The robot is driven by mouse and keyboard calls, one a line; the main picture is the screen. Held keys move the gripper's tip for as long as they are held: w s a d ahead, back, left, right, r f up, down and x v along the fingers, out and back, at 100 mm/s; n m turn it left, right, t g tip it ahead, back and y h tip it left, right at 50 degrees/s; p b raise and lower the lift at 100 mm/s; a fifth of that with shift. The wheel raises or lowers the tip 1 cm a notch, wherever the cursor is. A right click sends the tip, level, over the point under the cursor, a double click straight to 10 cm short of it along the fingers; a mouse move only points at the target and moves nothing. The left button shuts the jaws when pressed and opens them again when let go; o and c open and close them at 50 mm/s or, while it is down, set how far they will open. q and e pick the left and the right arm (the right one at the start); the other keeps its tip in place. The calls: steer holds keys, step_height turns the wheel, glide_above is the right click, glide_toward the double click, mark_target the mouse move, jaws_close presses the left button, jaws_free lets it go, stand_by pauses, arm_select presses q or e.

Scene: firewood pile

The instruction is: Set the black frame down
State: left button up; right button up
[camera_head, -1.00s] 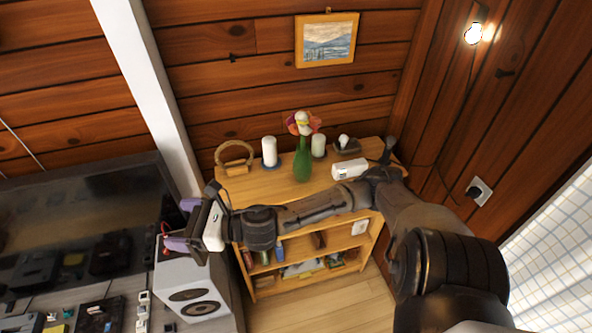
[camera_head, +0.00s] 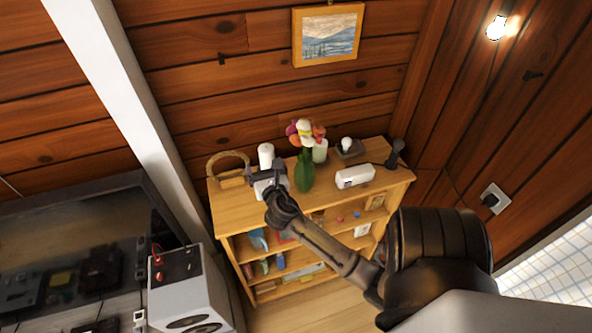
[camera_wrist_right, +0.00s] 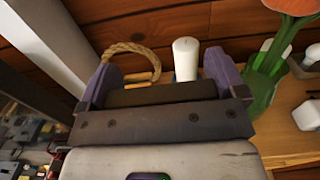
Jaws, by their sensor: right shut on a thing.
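My right gripper (camera_head: 268,180) is above the left part of the wooden shelf's top, in front of the white candle (camera_head: 266,155). In the right wrist view its purple fingers (camera_wrist_right: 163,82) stand wide apart, with a dark bar between them. I take this bar to be the black frame (camera_wrist_right: 160,94), seen nearly edge-on and held by the gripper. In the head view the frame is small and hard to tell from the gripper. Whether it touches the shelf top cannot be told. My left gripper is not in view.
The wooden shelf (camera_head: 225,208) also carries a rope-handled object (camera_head: 230,178), a green vase with flowers (camera_head: 304,172), a second candle (camera_head: 320,151), a white device (camera_head: 355,177) and a dark item (camera_head: 396,152) at the right. A white speaker (camera_head: 187,290) stands at the lower left.

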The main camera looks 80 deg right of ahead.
steer(key=shift+w+d+f, duration=0.15)
steer(key=shift+w, duration=0.05)
steer(key=w+a+f+b, duration=0.2)
steer(key=w+f, duration=0.8)
steer(key=w, duration=0.1)
steer(key=shift+f, duration=0.4)
steer(key=shift+w+a+f, duration=0.1)
steer(key=shift+f, duration=0.25)
steer(key=o, duration=1)
steer(key=shift+o, duration=0.2)
steer(key=shift+r, duration=0.1)
